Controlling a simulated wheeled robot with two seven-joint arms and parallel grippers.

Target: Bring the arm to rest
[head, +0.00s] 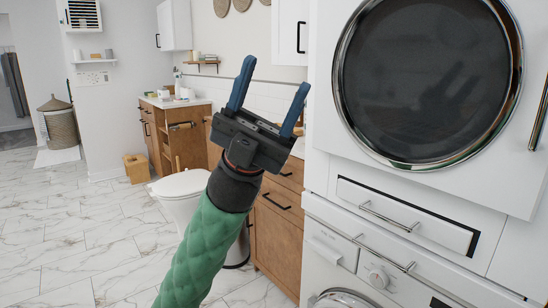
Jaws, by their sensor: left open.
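My left gripper (270,96) is in the middle of the head view, raised on my green-sleeved arm that comes up from the bottom. Its two blue fingers point up and stand apart, with nothing between them. It hangs in the air in front of the wooden cabinets and to the left of the stacked white machines. It hides part of the counter and wall behind it. My right gripper does not show.
A white stacked washer and dryer (330,110) fills the right side, close by. A white toilet (180,186) and wooden cabinets (275,232) stand behind my arm. A wicker basket (60,126) and a small wooden bin (137,168) stand at left. The marble floor (70,240) at left is clear.

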